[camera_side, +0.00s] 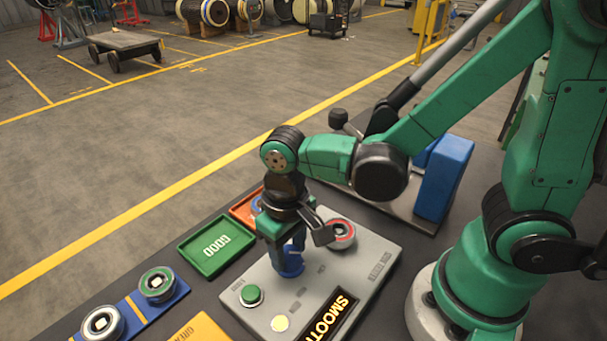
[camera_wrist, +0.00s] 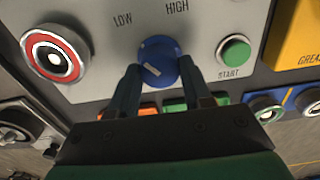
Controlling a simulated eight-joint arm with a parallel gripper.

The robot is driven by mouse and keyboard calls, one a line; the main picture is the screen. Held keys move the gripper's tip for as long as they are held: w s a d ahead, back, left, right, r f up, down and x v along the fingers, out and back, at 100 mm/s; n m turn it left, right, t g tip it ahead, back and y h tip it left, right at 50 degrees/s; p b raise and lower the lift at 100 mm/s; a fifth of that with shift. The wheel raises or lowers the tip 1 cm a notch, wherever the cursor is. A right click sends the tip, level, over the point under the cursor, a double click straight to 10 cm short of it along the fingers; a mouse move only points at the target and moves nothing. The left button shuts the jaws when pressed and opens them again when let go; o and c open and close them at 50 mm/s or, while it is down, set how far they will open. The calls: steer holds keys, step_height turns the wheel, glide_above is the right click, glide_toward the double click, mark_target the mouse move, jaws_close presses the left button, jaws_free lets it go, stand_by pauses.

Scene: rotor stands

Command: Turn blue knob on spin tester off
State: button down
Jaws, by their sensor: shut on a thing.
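The spin tester (camera_side: 365,265) is a light grey box on the dark bench, with a lit display reading "SMOOTH" in part. Its blue knob (camera_side: 290,265) stands near the middle of the top. In the wrist view the blue knob (camera_wrist: 158,60) has a pale mark at its lower left, away from the LOW and HIGH labels. My gripper (camera_side: 287,258) points down over the knob. In the wrist view my gripper (camera_wrist: 160,75) has one finger on each side of the knob, shut on it. An OFF label is not visible.
A green START button (camera_wrist: 235,52) and a red-ringed spindle (camera_wrist: 54,57) flank the knob. A green GOOD tray (camera_side: 216,245), an orange tray (camera_side: 245,208), a blue stand (camera_side: 140,305) with ringed rotors and a yellow GREASE item (camera_side: 198,328) lie nearby.

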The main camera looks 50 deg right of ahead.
mark_target(289, 253)
steer(key=n, duration=1.3)
steer(key=shift+n, duration=0.3)
stand_by(0.3)
steer(key=shift+c, duration=1.9)
jaws_free()
steer(key=shift+r, duration=2.8)
